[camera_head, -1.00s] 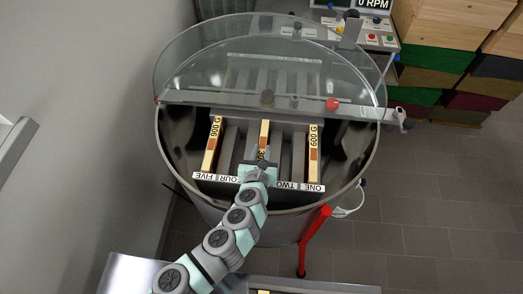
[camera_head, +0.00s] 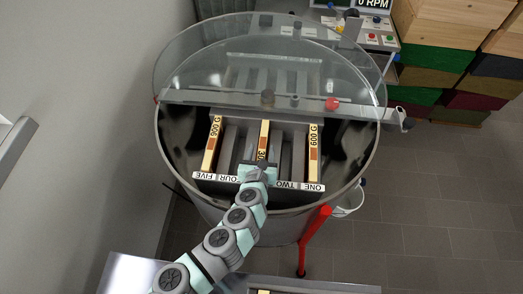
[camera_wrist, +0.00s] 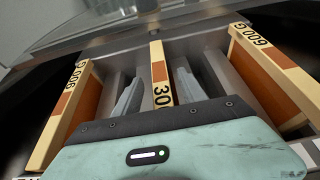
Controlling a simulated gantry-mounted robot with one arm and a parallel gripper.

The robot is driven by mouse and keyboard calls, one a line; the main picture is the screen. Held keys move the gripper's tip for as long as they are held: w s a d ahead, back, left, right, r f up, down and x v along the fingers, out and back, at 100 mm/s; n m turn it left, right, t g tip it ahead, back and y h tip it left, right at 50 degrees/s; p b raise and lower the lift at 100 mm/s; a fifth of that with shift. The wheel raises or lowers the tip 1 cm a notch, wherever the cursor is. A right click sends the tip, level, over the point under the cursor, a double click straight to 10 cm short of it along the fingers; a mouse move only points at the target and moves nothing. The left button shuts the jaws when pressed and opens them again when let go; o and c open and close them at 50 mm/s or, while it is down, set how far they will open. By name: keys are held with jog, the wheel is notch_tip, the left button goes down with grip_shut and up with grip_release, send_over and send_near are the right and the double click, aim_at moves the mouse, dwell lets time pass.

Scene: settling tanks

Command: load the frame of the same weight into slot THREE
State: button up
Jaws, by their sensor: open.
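A wooden frame whose label starts with 30 (camera_head: 264,135) stands in the middle slot of the drum's rack, between FOUR and TWO; the wrist view shows it too (camera_wrist: 157,62). My gripper (camera_head: 257,167) is open, with one finger on each side of this frame's top bar (camera_wrist: 158,82). The middle slot's name is hidden behind my gripper. A second frame (camera_head: 213,142) stands in slot FIVE and a third (camera_head: 314,150) in slot ONE. Slots FOUR and TWO look empty.
The steel drum (camera_head: 221,205) has a clear lid (camera_head: 200,75) over its far half, with a red knob (camera_head: 333,104). A steel bench edge (camera_head: 130,272) lies at the front, with a bit of a wooden part at the bottom edge. Stacked boxes (camera_head: 440,70) stand at right.

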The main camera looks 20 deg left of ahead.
jog(key=p+v, duration=0.3)
jog(key=v, duration=0.8)
jog(key=shift+p, duration=0.35)
